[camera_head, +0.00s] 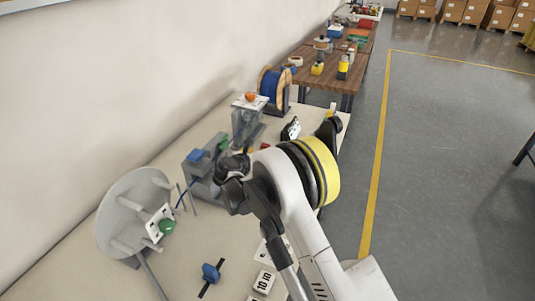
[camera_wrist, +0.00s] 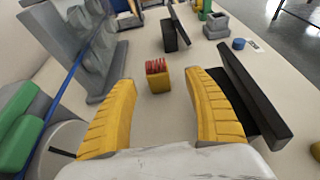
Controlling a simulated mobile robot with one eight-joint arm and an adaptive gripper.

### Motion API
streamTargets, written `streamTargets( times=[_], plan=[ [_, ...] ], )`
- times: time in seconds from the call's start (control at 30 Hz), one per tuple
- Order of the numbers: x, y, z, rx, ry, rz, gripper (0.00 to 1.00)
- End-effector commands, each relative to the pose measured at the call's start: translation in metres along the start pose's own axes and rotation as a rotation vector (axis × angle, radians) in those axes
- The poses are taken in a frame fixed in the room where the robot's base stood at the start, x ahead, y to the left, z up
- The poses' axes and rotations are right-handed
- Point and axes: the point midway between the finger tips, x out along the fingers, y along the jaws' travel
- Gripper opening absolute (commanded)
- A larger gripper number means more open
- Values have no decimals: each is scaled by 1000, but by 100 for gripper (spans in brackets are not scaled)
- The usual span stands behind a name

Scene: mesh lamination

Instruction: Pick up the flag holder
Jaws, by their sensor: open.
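A small yellow-orange block with red pieces standing in its top, which looks like the flag holder (camera_wrist: 158,81), stands upright on the pale table in the wrist view. My gripper (camera_wrist: 161,90) is open, its two yellow ribbed fingers on the left and right of the picture. The holder shows between and beyond the fingertips, with pale table visible on both sides of it; nothing is held. In the head view a small red-orange thing beside my arm may be the same holder, mostly hidden. My fingers are hidden there behind the arm.
A grey machine with a blue cable (camera_wrist: 75,65) stands left of the fingers, with a green block (camera_wrist: 17,125) nearer. A black upright part (camera_wrist: 176,35) stands beyond the holder. A grey block (camera_wrist: 216,27) and blue round piece (camera_wrist: 238,44) lie further right.

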Motion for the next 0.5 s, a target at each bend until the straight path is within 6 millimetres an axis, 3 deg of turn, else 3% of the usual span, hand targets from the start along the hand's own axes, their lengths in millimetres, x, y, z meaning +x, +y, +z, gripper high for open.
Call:
streamTargets(
  times=[0.5],
  plan=[
    [63,4,-2,2,0,1,61]
  ],
)
